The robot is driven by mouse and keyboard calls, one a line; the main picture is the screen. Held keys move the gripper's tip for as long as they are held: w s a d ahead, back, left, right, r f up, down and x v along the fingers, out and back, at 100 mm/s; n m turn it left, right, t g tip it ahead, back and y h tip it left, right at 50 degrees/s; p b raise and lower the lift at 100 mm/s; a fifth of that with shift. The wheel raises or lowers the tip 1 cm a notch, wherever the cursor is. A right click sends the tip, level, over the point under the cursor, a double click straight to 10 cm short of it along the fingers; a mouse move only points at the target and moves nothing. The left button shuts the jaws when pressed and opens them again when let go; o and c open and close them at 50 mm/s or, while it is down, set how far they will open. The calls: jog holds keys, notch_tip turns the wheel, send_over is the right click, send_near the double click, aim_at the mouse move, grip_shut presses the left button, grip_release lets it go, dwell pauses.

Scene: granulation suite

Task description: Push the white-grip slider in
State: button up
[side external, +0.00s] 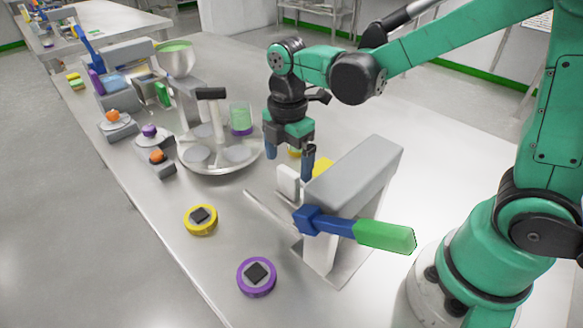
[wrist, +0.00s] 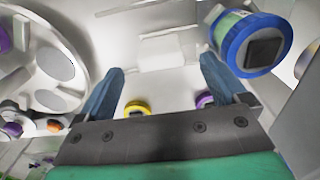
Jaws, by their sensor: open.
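The white grip (side external: 288,182) of the slider stands upright beside the left side of a grey-topped machine (side external: 358,168), at a thin flat rail (side external: 268,214) on the table. My gripper (side external: 289,164) is open, pointing down, with its blue fingers apart just behind and above the white grip. In the wrist view my gripper (wrist: 163,76) shows both fingers spread with nothing held. A pale block (wrist: 160,48), likely the white grip, lies ahead between the fingertips. Contact with it cannot be told.
A blue lever with a green handle (side external: 385,236) juts from the machine's front. A round turntable (side external: 222,160) with a green cup (side external: 241,118) stands left of my gripper. Yellow (side external: 201,220) and purple (side external: 257,276) round buttons sit in front. A blue-rimmed round piece (wrist: 250,45) is near my right finger.

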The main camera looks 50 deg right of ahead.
aim_at(289, 171)
jog(key=shift+f, duration=2.5)
jog(key=shift+c, duration=0.2)
jog(key=shift+s, duration=0.1)
grip_shut()
